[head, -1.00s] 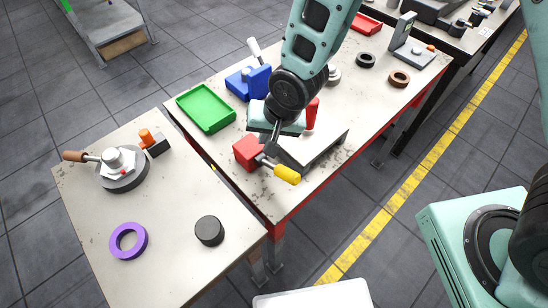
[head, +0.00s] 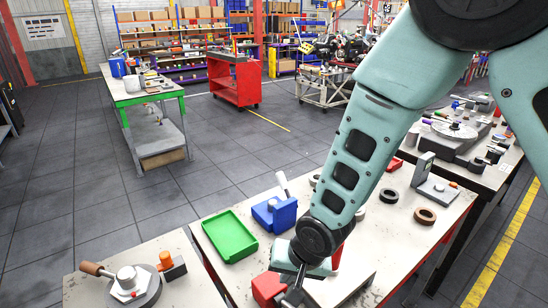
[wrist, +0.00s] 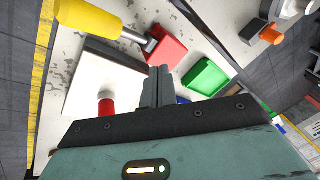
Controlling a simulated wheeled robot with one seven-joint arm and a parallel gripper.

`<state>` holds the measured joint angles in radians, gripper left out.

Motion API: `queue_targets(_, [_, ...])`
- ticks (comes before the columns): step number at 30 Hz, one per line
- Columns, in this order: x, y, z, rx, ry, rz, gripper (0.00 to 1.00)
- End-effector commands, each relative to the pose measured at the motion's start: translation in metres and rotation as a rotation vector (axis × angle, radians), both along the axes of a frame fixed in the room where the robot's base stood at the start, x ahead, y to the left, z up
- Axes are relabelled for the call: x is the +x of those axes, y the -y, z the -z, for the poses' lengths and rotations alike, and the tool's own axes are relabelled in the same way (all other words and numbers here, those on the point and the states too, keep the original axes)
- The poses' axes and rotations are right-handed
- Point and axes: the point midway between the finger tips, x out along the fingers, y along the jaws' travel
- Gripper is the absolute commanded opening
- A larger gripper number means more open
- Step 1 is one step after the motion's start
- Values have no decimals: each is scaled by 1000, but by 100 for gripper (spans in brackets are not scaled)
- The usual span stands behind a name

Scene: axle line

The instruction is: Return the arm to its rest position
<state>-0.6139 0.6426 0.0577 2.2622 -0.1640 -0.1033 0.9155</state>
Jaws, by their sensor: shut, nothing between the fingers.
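My arm (head: 365,150) reaches down over the near work table from the upper right in the head view. My gripper (head: 293,294) is at the bottom edge there, over the table beside a red block (head: 268,288), and its tips are hard to make out. In the wrist view the two fingers (wrist: 158,80) are together with nothing between them. They point toward the red block (wrist: 165,46), which has a yellow handle (wrist: 90,16) on a grey shaft. I cannot tell whether the fingertips touch anything.
A green tray (head: 230,237), a blue vise (head: 274,215) and a pale plate with a red-handled part (wrist: 106,106) lie close around the gripper. A grey bracket (head: 434,183) and dark rings stand farther right. Open floor lies behind the table.

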Motion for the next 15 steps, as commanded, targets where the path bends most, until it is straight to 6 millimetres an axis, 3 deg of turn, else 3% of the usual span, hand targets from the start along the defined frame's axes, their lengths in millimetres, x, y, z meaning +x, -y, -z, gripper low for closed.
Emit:
queue_targets(5, [-21, 12, -14, -48, -7, -114, 0])
queue_targets(15, [-119, 66, -47, -205, -64, -542, 0])
